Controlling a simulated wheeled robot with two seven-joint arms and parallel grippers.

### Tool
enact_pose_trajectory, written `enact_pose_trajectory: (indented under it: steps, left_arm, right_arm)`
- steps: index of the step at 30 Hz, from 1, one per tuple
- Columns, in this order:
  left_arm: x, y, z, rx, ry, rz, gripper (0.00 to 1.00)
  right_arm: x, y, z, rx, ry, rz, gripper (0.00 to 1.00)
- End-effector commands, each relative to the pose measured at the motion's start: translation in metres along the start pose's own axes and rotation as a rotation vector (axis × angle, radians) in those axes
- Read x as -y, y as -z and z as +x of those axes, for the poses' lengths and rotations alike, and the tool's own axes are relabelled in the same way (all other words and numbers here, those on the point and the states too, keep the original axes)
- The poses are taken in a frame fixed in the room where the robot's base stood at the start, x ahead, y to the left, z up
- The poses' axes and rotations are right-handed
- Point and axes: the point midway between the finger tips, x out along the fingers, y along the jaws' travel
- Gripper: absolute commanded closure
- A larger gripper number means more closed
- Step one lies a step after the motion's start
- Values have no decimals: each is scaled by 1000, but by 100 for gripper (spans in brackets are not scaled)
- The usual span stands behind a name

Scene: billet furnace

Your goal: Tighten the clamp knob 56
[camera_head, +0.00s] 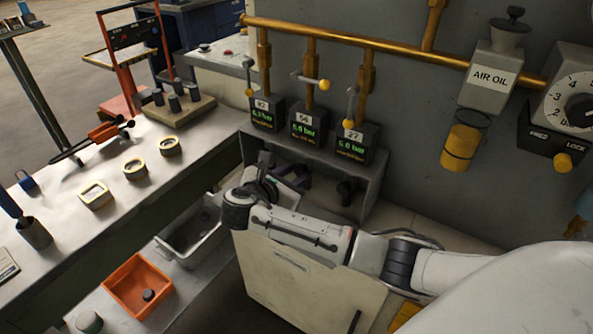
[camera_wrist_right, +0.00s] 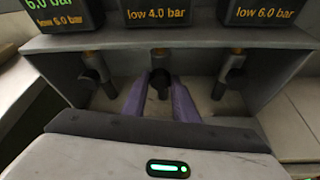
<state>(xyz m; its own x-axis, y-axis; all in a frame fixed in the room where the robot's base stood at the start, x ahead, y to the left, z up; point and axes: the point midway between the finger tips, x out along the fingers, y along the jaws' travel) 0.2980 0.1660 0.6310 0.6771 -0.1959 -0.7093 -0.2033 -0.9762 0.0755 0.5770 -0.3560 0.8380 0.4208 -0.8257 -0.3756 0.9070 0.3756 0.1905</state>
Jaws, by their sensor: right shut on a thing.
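The box marked 56 (camera_head: 310,122) is the middle one of three gauge boxes on the wall, with a green readout. Below it, inside a grey recess, the middle dark clamp knob (camera_wrist_right: 160,77) shows in the right wrist view under the "low 4.0 bar" line. My right gripper (camera_wrist_right: 160,96) has its purple fingers on both sides of this knob and is shut on it. In the head view my right gripper (camera_head: 290,176) reaches into the recess from the front and hides the middle knob. My left gripper is not in view.
Similar knobs sit close on either side, left (camera_wrist_right: 101,75) and right (camera_wrist_right: 228,75). The recess (camera_head: 376,178) has side walls and a top near my gripper. A yellow-ended lever (camera_head: 312,80) is above box 56. A workbench (camera_head: 60,222) stands at left.

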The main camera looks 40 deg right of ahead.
Motion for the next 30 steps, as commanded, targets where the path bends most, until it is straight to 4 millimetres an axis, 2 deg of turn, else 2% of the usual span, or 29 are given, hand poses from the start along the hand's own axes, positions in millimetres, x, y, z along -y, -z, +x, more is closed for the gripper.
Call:
enact_pose_trajectory:
  steps: [12, 21, 30]
  left_arm:
    - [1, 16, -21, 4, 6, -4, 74]
    - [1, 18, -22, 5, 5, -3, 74]
    - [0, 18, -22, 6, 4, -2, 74]
  right_arm:
    - [4, 0, -1, -3, -110, 266, 96]
    - [5, 2, 0, -1, -177, 429, 96]
    - [5, 2, 0, -1, -205, 497, 96]
